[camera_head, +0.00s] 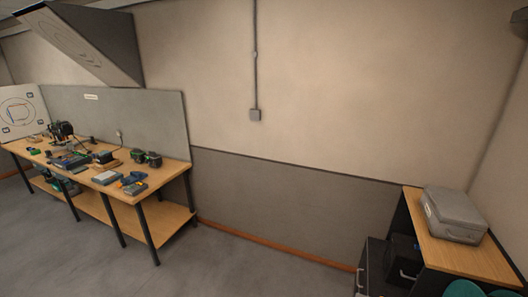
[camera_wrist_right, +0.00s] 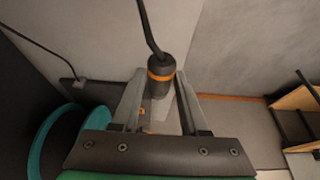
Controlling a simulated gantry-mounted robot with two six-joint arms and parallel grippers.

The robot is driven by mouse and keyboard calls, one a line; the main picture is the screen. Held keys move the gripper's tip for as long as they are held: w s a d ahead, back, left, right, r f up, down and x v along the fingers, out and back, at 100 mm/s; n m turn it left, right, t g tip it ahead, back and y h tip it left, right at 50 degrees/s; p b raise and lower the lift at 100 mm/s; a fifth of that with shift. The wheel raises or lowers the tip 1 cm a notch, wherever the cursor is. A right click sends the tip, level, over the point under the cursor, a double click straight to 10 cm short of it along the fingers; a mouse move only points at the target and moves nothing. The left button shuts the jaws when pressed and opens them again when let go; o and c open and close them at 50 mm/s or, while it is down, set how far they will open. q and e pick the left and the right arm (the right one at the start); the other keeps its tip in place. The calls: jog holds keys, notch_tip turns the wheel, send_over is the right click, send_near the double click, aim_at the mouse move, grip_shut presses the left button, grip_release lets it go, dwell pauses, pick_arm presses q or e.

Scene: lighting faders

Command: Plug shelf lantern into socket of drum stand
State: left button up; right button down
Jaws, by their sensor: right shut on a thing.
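In the right wrist view, my right gripper (camera_wrist_right: 158,100) is shut on a dark cylindrical plug (camera_wrist_right: 161,72) with an orange ring. A black cable (camera_wrist_right: 147,25) runs from the plug up out of the picture. Below the plug, between the fingers, some small grey and orange parts show, but I cannot tell what they are. A teal ring-shaped thing (camera_wrist_right: 52,135) is at the left; I cannot tell whether it belongs to the drum stand. No lantern or socket can be made out for certain. My left gripper is in neither view.
A wooden workbench (camera_head: 175,172) with tools and devices stands at the left in the head view. A grey case (camera_head: 452,215) lies on a wooden-topped table (camera_head: 420,215) at the right, near dark cabinets (camera_head: 375,262). Open floor (camera_head: 270,268) lies between them.

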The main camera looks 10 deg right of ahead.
notch_tip(320, 180, down, 8)
jog(key=b, duration=0.7)
jog(key=shift+r, duration=0.25)
